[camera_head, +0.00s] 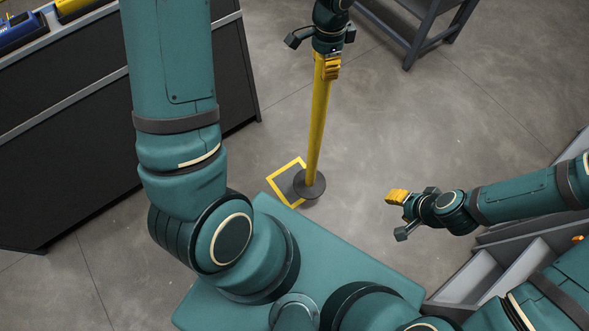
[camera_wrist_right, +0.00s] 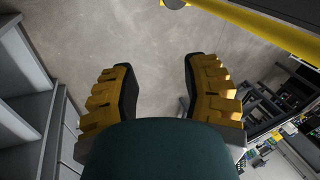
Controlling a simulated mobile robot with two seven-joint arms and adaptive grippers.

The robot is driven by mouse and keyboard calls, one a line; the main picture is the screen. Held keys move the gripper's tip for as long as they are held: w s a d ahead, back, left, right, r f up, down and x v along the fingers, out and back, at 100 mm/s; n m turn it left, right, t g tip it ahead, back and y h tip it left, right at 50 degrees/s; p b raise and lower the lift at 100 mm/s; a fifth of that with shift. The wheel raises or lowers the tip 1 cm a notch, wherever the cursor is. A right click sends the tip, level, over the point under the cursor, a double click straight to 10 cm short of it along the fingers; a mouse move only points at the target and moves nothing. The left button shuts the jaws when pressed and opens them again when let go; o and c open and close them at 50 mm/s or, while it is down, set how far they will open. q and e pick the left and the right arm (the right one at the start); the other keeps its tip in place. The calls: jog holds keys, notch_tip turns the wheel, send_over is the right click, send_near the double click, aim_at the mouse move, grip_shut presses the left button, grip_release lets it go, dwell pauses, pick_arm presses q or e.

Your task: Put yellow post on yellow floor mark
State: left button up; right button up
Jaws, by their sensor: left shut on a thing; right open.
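The yellow post (camera_head: 318,125) stands close to upright in the middle of the head view, with a dark round base (camera_head: 309,184). The base overlaps the right corner of the yellow floor mark (camera_head: 284,176), a square outline on the floor; most of the square lies left of the base. I cannot tell whether the base touches the floor. My left gripper (camera_head: 328,66) is shut on the upper part of the post. My right gripper (camera_head: 398,212) is open and empty, right of the post; its spread fingers show in the right wrist view (camera_wrist_right: 160,92). The post also crosses that view's upper right (camera_wrist_right: 265,32).
A dark cabinet (camera_head: 120,120) with blue and yellow items on top stands at the left. A dark metal frame (camera_head: 420,40) stands at the upper right. Grey shelving or bins (camera_head: 510,270) stand at the lower right. Open floor lies between them.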

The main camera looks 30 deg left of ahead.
pick_arm(q)
jog(key=a+m, duration=0.1)
jog(key=m, duration=0.1)
jog(key=a+f+m+b, duration=0.1)
jog(key=shift+w+a+f+m, duration=0.1)
jog(key=shift+w+f+m, duration=0.05)
jog(key=shift+w+m, duration=0.25)
jog(key=w+a+f+m+b, duration=0.1)
jog(key=a+f+m+b, duration=0.3)
jog(key=a+m, duration=0.3)
jog(key=m+b, duration=0.1)
jog(key=m, duration=0.4)
jog(key=shift+a+m, duration=0.15)
jog(key=shift+m, duration=0.25)
notch_tip(320, 180, down, 10)
jog(key=b, duration=0.2)
jog(key=o, duration=1.3)
jog(key=shift+s+f, duration=0.1)
